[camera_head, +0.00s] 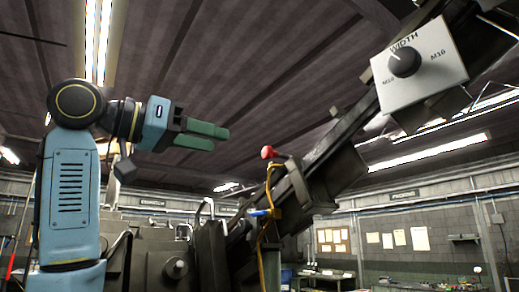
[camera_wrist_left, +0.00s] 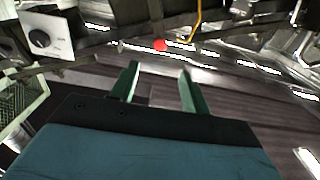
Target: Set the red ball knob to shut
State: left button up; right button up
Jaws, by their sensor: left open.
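The red ball knob (camera_head: 268,152) sits at the end of a short lever on the dark machine, right of and a little below my left gripper in the head view. In the left wrist view the red ball knob (camera_wrist_left: 160,45) shows beyond the fingertips, between their lines. My left gripper (camera_head: 222,138) is raised, with green fingers parted and empty, pointing right toward the knob with a gap between. Its fingers also show in the left wrist view (camera_wrist_left: 158,72). My right gripper is in neither view.
A white panel with a black WIDTH dial (camera_head: 404,62) is fixed on the sloping dark beam (camera_head: 340,130). Machine housing (camera_head: 160,250) stands below my left arm. Open air lies between gripper and knob.

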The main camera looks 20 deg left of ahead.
aim_at(264, 152)
pick_arm(q)
jog(key=p+x, duration=0.3)
jog(key=x, duration=0.7)
jog(key=shift+d, duration=0.1)
jog(key=shift+w+d+p, duration=0.35)
jog(key=shift+w+d, duration=0.05)
jog(key=shift+w, duration=0.15)
jog(key=shift+c, duration=0.5)
grip_shut()
